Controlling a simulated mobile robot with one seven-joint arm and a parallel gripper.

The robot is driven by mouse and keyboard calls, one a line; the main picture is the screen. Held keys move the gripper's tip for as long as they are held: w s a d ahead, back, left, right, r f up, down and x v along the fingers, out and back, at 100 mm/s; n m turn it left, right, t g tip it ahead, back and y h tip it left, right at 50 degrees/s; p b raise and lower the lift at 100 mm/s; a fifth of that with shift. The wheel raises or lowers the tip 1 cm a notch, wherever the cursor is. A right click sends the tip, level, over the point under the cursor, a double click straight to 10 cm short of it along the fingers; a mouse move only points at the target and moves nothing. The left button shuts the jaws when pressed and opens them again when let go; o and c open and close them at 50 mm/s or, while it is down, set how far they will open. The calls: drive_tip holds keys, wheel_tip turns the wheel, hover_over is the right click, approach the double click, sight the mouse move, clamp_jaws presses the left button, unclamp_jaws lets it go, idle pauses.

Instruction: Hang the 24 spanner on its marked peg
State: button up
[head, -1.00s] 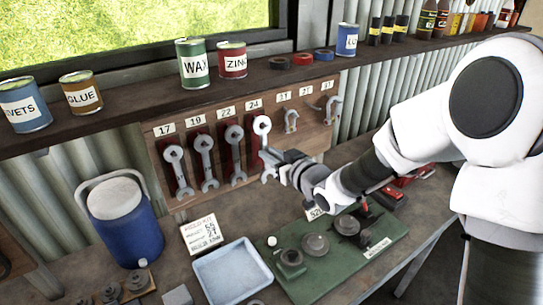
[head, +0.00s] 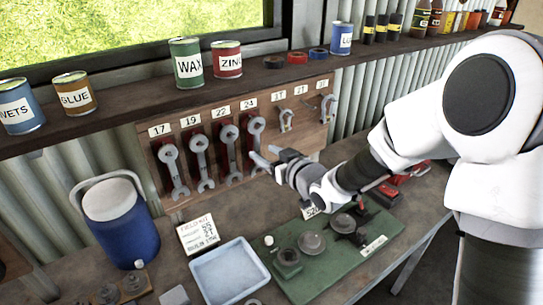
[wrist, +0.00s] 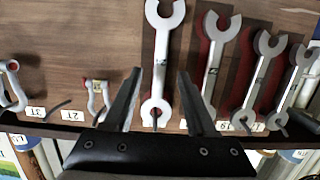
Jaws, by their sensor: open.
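The 24 spanner (head: 256,131) hangs on the brown board under the "24" label (head: 249,104), ring end up and open jaw down. In the wrist view, which is upside down, the spanner (wrist: 160,62) stands nearly straight, with its ring over a peg near the label row. Only a sliver of red marking shows beside it. My gripper (head: 265,153) is open and empty, just in front of the spanner. In the wrist view its fingers (wrist: 160,75) sit either side of the spanner's shaft in the picture, with gaps on both sides.
Spanners 17 (head: 173,165), 19 (head: 200,160) and 22 (head: 229,150) hang to the left. Shackles (head: 286,118) hang to the right. The shelf (head: 120,112) with cans runs above. A blue tray (head: 228,272) and green mat (head: 345,262) lie on the bench below.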

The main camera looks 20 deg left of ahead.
drive_tip(key=b+v, duration=0.4)
drive_tip(key=v, duration=1.3)
drive_tip(key=d+r+m+t+h, duration=0.2)
drive_tip(key=d+m+h, duration=0.4)
drive_tip(key=d+h, duration=0.8)
drive_tip(key=s+d+f+m+g+y, duration=0.1)
drive_tip(key=s+d+m+g, duration=0.1)
drive_tip(key=s, duration=0.6)
drive_tip(key=s+d+f+m+g+y, duration=0.1)
drive_tip(key=s+d+g, duration=0.2)
drive_tip(key=s, duration=0.5)
drive_tip(key=shift+s+d+m+g, duration=0.25)
drive_tip(key=shift+m+g, duration=0.15)
drive_tip(key=shift+g, duration=0.4)
drive_tip(key=shift+c, duration=0.6)
drive_tip(key=shift+a, duration=0.15)
